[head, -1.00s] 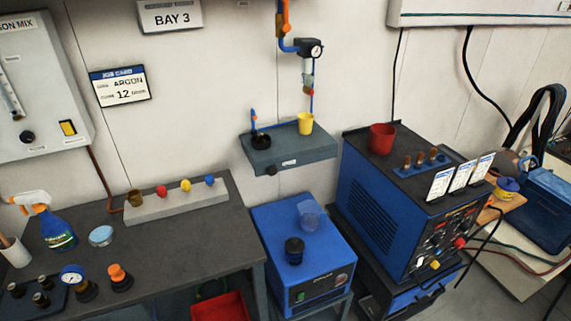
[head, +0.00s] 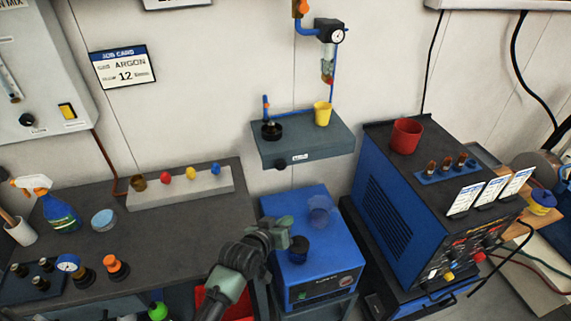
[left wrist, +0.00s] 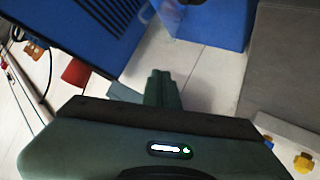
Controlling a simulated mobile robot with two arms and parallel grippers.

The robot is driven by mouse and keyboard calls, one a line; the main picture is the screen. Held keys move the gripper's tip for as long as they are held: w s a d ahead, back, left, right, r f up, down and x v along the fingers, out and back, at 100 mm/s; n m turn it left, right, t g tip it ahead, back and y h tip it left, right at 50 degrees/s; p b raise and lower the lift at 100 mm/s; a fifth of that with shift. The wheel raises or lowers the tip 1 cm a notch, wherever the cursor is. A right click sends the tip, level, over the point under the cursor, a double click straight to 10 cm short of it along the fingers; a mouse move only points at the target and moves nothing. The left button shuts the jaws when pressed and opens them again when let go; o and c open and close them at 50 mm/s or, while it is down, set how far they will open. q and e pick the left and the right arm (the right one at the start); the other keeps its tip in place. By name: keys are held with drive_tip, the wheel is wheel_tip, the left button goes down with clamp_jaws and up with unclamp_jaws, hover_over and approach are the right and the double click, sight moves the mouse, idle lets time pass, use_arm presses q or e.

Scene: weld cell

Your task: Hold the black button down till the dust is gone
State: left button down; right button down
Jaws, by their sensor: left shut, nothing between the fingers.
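My left gripper (head: 288,232) is shut and empty, above the front left of the blue box (head: 335,262), close to a short black cylinder (head: 298,251) standing on that box. I cannot tell whether they touch. In the left wrist view its fingers (left wrist: 162,88) are together with nothing between them. Several black parts could be the button: this cylinder, a black round piece (head: 271,131) on the grey wall shelf, and a black knob (head: 281,164) on the shelf's front. A translucent bluish shape (head: 319,214) is on the blue box; I cannot make out dust. My right gripper is out of view.
A yellow cup (head: 322,114) stands on the shelf (head: 310,147). The blue welder (head: 390,195), with a red cup (head: 406,137) on it, is to the right. The dark bench (head: 170,245) at left holds a spray bottle (head: 58,212), a gauge and coloured knobs.

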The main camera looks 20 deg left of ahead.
sight(280, 165)
use_arm(q)
drive_tip(key=w+r+n+t, duration=0.1)
drive_tip(key=w+r+t, duration=0.1)
drive_tip(key=w+r, duration=0.2)
drive_tip(key=shift+w+r, duration=0.3)
drive_tip(key=shift+w, duration=0.45)
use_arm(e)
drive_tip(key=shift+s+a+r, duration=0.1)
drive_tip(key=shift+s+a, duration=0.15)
use_arm(q)
drive_tip(key=shift+a, duration=0.1)
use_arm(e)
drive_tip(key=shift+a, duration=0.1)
